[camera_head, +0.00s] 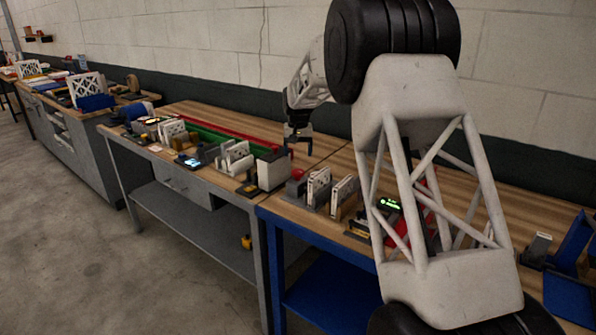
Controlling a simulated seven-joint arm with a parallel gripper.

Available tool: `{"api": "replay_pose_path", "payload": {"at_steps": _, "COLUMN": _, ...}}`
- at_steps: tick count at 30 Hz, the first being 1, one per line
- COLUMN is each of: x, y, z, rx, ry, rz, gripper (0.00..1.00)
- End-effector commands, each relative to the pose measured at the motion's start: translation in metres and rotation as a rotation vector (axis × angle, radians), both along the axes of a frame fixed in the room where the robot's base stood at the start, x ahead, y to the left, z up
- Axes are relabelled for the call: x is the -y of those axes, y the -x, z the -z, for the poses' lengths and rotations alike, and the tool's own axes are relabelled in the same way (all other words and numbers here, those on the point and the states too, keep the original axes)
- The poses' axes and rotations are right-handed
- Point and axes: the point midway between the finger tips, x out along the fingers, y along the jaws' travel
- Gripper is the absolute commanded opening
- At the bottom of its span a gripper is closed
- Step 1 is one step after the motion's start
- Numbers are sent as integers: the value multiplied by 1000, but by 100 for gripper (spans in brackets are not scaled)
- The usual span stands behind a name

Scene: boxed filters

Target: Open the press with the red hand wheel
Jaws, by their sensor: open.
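My gripper (299,146) hangs pointing down above the far part of the benches, near where the wooden and blue-legged benches meet. Its dark fingers are apart and nothing shows between them. A small red round part (298,174) sits below it, beside a pale block-shaped unit (272,170) with dark sides. It may be the red hand wheel, but it is too small to tell. A larger red part (430,190) stands behind my arm's lattice link, which hides most of it. I cannot tell which unit is the press or whether it is open.
Upright white filters in holders (319,187) stand right of the pale unit. A green-lit display (388,204) is partly behind my arm. Green and red rails (215,130) run along the left bench. A blue stand (572,245) is at far right. The wall closes off the back.

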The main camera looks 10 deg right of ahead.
Motion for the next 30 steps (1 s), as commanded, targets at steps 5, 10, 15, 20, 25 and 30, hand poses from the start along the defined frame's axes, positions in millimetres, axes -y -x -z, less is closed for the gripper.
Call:
{"api": "replay_pose_path", "payload": {"at_steps": 5, "x": 0, "y": 0, "z": 0, "rx": 0, "ry": 0, "rz": 252, "gripper": 76}}
{"api": "replay_pose_path", "payload": {"at_steps": 10, "x": 0, "y": 0, "z": 0, "rx": 0, "ry": 0, "rz": 499, "gripper": 76}}
{"api": "replay_pose_path", "payload": {"at_steps": 15, "x": 0, "y": 0, "z": 0, "rx": 0, "ry": 0, "rz": 743, "gripper": 76}}
{"api": "replay_pose_path", "payload": {"at_steps": 20, "x": 0, "y": 0, "z": 0, "rx": 0, "ry": 0, "rz": 938, "gripper": 76}}
{"api": "replay_pose_path", "payload": {"at_steps": 25, "x": 0, "y": 0, "z": 0, "rx": 0, "ry": 0, "rz": 1064, "gripper": 76}}
{"api": "replay_pose_path", "payload": {"at_steps": 30, "x": 0, "y": 0, "z": 0, "rx": 0, "ry": 0, "rz": 1105, "gripper": 76}}
